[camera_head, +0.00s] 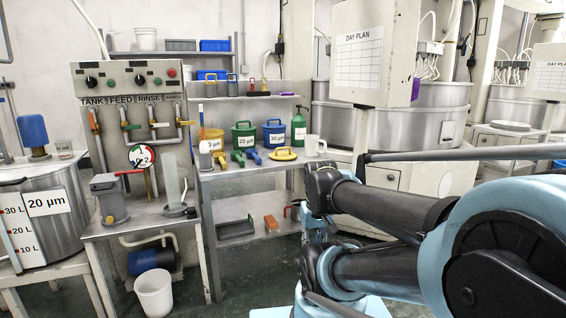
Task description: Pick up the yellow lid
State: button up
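The yellow lid (283,155) is a flat disc with a raised handle. It lies near the front edge of a grey metal bench (225,177), in front of a blue bucket. No gripper covers it. My arm enters from the right and folds in the foreground, right of the lid and nearer to me. My gripper does not show clearly in this view, so its fingers cannot be seen.
Behind the lid stand a blue bucket (273,133), a green bucket (243,134) and a green bottle (298,126). A white mug (315,146) is close on its right. A blue-handled tool (253,156) and a green one (237,158) lie to its left.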

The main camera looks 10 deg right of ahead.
aim_at(282, 156)
jog(key=u, duration=0.25)
jog(key=i, duration=1.05)
jog(key=z, duration=0.35)
